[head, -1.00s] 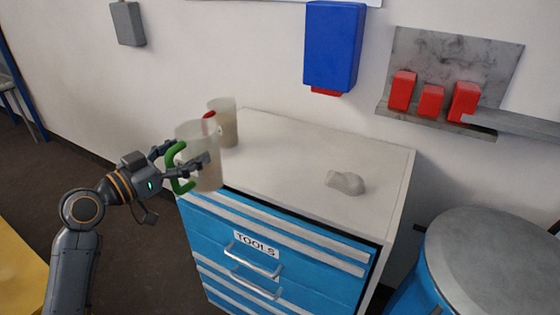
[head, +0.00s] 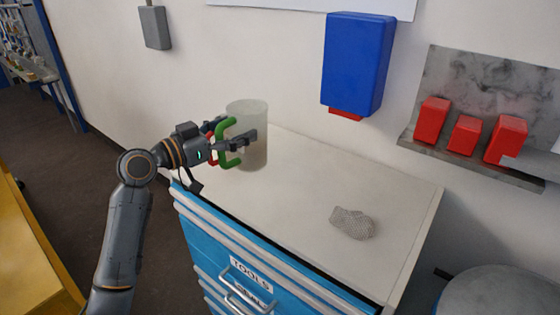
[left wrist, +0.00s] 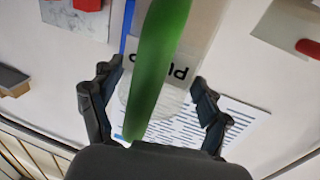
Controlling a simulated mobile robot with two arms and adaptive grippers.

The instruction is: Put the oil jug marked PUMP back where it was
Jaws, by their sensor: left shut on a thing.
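My left gripper (head: 236,130) is shut on the green handle (head: 228,155) of a translucent whitish jug (head: 252,150). The jug is upright at the far left end of the white cabinet top (head: 300,180); I cannot tell whether it touches the top. In the left wrist view the green handle (left wrist: 158,70) runs between my fingers. Behind it is a label (left wrist: 180,68), upside down and partly covered, with only a few letters showing. A red handle (head: 212,148) shows behind my gripper; the body of that second jug is hidden. My right gripper is not in view.
A grey crumpled thing (head: 352,222) lies at the right of the cabinet top; the middle is clear. A blue box (head: 355,62) hangs on the wall. A grey shelf (head: 470,165) holds red boxes (head: 465,135). A drum (head: 500,295) stands at lower right.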

